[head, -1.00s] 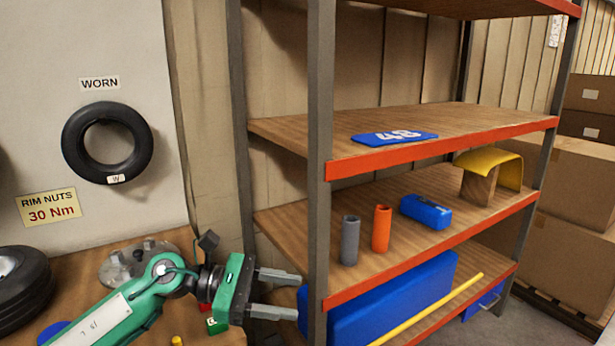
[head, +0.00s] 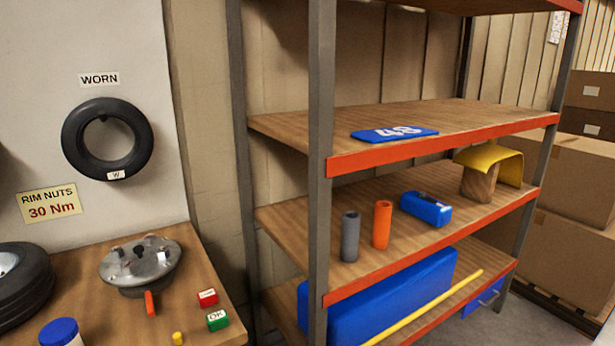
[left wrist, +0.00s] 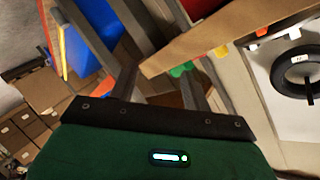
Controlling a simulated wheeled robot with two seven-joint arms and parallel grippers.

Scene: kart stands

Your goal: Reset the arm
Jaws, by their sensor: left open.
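My left gripper (left wrist: 160,82) shows only in the left wrist view, its green body at the bottom and its two grey fingers apart. I see nothing held between them. No part of my left arm shows in the head view. My right gripper is in neither view.
The shelf rack (head: 440,143) holds a blue number plate (head: 394,134), a grey tube (head: 349,237), an orange tube (head: 382,225) and a blue case (head: 426,209). The bench (head: 190,270) at left carries a hub (head: 140,262) and small blocks. Cartons (head: 572,185) stand at right.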

